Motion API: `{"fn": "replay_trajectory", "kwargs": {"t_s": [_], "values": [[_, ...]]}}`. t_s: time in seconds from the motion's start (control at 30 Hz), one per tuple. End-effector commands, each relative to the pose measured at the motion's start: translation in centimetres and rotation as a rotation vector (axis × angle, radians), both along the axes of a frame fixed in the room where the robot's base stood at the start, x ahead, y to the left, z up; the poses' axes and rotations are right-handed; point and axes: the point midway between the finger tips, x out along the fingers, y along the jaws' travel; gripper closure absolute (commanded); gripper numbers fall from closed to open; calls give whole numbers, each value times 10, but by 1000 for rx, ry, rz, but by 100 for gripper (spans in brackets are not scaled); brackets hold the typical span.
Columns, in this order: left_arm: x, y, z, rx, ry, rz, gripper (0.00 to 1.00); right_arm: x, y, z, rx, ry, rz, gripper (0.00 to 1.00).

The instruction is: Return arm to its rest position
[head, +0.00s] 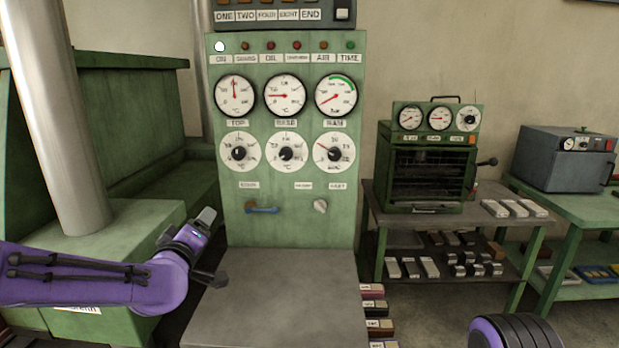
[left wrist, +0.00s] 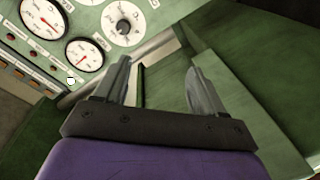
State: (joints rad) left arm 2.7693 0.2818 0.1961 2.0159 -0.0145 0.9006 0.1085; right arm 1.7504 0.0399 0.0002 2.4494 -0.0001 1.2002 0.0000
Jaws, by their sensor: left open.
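My left arm (head: 100,278) is purple and reaches in from the left edge of the head view, in front of the green machine. My left gripper (head: 207,216) is at its end, beside the left edge of the green control panel (head: 290,205). In the left wrist view the left gripper (left wrist: 160,80) shows two grey fingers spread apart with nothing between them. Green panels and the dials lie beyond the fingers. My right gripper is not in view; a purple and black rounded part, probably of my right arm, shows at the bottom right.
A grey slab (head: 270,300) juts out below the panel. A blue-handled lever (head: 262,210) and a pale knob (head: 320,206) stick out from the panel. A steel column (head: 60,120) stands at left. A small green oven (head: 428,178) stands on a bench at right.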

Motion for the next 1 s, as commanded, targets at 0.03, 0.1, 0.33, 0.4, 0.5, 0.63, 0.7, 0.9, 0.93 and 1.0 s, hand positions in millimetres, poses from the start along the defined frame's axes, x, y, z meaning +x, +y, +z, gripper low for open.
{"fn": "replay_trajectory", "kwargs": {"t_s": [0.03,0.1,0.33,0.4,0.5,0.63,0.7,0.9,0.93,1.0], "values": [[-4,2,-19,11,30,7,30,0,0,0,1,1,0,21],[-10,5,-45,26,73,19,30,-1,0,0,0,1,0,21],[-53,19,-162,95,278,59,30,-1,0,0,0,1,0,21],[-80,24,-210,128,374,70,30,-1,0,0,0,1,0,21],[-134,34,-284,186,542,80,30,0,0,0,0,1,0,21],[-223,48,-363,264,773,78,30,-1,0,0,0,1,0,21],[-275,55,-396,304,900,68,30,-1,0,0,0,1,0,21],[-395,66,-449,382,1185,17,30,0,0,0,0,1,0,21],[-404,67,-454,387,1209,11,30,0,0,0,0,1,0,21],[-420,62,-460,391,1244,0,30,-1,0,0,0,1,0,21]]}}
